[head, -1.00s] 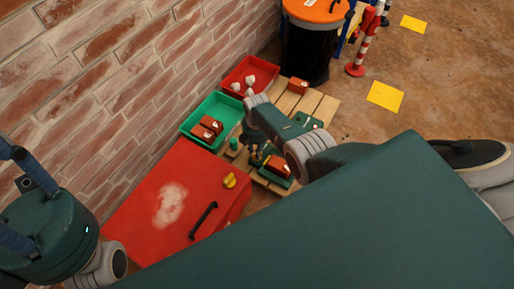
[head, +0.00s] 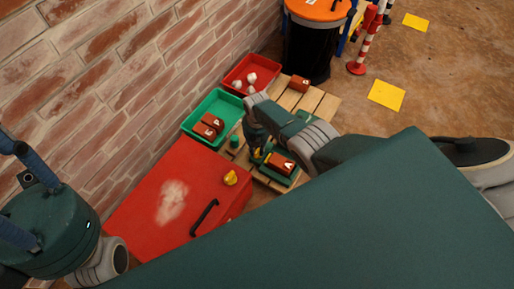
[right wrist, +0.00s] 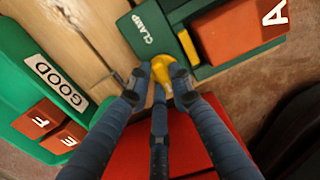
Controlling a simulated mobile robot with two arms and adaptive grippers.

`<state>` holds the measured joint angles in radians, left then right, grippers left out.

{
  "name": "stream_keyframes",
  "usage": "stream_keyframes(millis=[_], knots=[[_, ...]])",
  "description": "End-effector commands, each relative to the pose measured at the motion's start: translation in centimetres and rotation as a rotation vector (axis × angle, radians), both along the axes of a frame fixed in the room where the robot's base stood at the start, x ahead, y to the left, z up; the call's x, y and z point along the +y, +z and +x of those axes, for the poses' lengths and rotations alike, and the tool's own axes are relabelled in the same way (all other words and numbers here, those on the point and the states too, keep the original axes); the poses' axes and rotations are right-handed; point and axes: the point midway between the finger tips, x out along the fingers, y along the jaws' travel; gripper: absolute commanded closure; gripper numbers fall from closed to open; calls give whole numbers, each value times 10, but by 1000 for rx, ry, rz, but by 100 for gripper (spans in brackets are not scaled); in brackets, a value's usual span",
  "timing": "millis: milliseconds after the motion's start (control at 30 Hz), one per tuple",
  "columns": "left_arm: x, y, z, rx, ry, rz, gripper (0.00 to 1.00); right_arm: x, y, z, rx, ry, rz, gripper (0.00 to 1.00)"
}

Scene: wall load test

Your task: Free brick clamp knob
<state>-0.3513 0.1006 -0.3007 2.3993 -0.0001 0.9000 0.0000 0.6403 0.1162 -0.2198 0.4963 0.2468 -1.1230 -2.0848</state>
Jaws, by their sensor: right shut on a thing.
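The green clamp (head: 272,174) stands on the wooden pallet, with a red-brown brick marked A (head: 282,163) in it. In the right wrist view, the clamp (right wrist: 148,30) bears the label CLAMP, and the brick (right wrist: 240,30) sits against its green edge. The yellow clamp knob (right wrist: 163,70) lies between my right fingertips. My right gripper (right wrist: 160,82) is shut on this knob; in the head view the gripper (head: 258,150) is small and partly hidden by my arm. At the left edge, blue parts of my left gripper show, but its fingertips are not clear.
A green bin (head: 219,103) marked GOOD in the wrist view (right wrist: 22,75) holds bricks F and E. A red bin (head: 268,66) holds pale lumps. A red cabinet (head: 150,215) with a yellow knob (head: 230,177) and black handle stands in front. The brick wall borders the left.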

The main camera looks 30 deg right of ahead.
Motion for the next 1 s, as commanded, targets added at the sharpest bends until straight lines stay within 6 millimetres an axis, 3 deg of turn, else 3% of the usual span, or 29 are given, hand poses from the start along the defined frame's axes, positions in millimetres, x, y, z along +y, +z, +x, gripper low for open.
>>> stream_keyframes(millis=[567,600,700,1000], knots=[[0,1,0,-2,1,0,60,2,-1,-2,4,34,2,100],[0,1,0,-2,1,1,60,2,-1,-2,4,34,2,76],[0,1,0,-3,1,0,60,2,-1,-2,4,33,2,60],[1,2,-1,-7,3,-4,60,1,0,0,1,32,0,60]])
